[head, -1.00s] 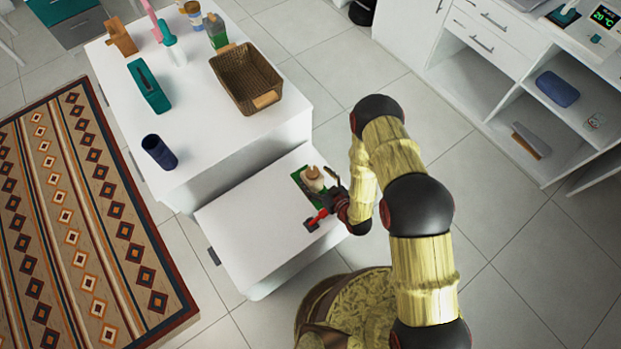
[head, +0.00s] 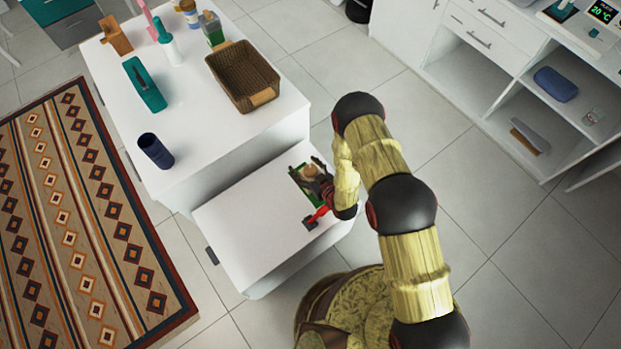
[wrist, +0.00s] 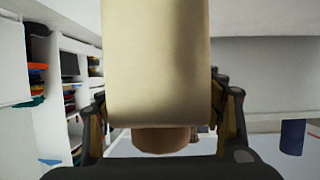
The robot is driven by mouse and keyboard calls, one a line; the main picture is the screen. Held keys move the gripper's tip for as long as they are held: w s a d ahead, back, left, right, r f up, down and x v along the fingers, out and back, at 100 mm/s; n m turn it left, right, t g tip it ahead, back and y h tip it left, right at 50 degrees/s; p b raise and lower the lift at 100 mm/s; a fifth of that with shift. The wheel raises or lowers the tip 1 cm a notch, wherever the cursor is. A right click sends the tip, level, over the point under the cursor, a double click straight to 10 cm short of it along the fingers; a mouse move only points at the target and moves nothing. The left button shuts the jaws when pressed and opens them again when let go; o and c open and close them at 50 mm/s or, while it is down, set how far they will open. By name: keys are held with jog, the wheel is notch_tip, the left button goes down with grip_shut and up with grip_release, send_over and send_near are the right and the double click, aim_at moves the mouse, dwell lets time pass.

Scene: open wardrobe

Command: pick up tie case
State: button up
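I cannot tell for sure which thing is the tie case. A dark blue cylinder (head: 155,151) stands at the table's near left corner, and a blue oblong case (head: 555,84) lies on a right-hand shelf. My gripper (head: 314,178) is at a small cream and tan object (head: 310,171) on a green mat on the lower white surface. In the wrist view this cream object (wrist: 157,70) fills the middle, with a brown round end (wrist: 164,139). My fingers (wrist: 160,105) are spread on both sides of it, close to its edges. Whether they touch it is unclear.
The white table (head: 200,115) holds a wicker basket (head: 243,76), a teal box (head: 145,84), bottles and a wooden block. A red-handled item (head: 316,217) lies by my gripper. A white shelf unit (head: 480,75) stands right. Floor between is clear.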

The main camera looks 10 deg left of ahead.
jog(key=c, duration=1.1)
jog(key=shift+c, duration=0.2)
jog(key=shift+r, duration=0.1)
